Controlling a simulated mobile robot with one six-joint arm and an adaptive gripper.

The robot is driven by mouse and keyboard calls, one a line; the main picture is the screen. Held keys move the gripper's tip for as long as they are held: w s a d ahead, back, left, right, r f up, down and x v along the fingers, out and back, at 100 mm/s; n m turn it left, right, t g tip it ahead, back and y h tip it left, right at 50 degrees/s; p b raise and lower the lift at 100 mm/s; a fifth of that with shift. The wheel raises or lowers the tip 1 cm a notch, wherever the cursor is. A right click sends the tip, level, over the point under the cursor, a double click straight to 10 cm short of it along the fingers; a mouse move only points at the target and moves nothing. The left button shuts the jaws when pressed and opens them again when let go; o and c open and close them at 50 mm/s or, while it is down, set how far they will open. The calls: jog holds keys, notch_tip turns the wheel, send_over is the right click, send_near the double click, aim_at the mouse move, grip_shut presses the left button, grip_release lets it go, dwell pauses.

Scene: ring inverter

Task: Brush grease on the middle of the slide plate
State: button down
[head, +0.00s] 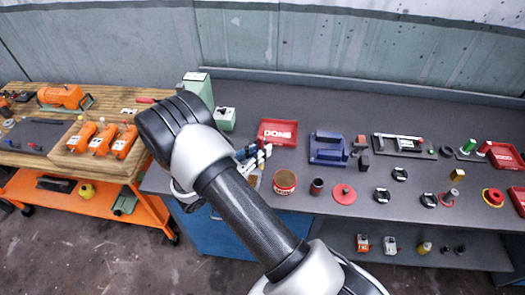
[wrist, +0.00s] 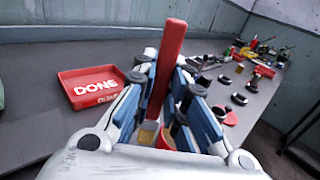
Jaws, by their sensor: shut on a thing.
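My gripper (head: 252,155) is shut on a brush with a red handle (wrist: 166,65). The handle points up between the blue-and-white fingers in the wrist view, and tan bristles (wrist: 148,133) show below. A round red tin with a tan top (head: 285,182) stands on the dark bench just right of my gripper; part of it shows behind the fingers in the wrist view (wrist: 167,140). A dark flat plate with a pale rail and a green knob (head: 403,146) lies farther right; I cannot tell whether it is the slide plate.
A red DONE tray (head: 278,132) lies behind my gripper. A blue block fixture (head: 328,148) stands right of it. A dark cup (head: 317,187), a red disc (head: 343,193) and several black rings lie toward the front right. A wooden bench with orange units (head: 100,140) stands at left.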

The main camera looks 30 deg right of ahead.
jog(key=shift+r+p, duration=0.5)
jog(key=shift+r, duration=0.55)
jog(key=s+a+n+t+y+b, duration=0.1)
jog(key=a+n+t, duration=0.4)
jog(key=a, duration=0.6)
jog(key=t+y+b, duration=0.1)
jog(key=t+y, duration=0.1)
jog(key=shift+a+r+t+y, duration=0.3)
jog(key=shift+r, duration=0.05)
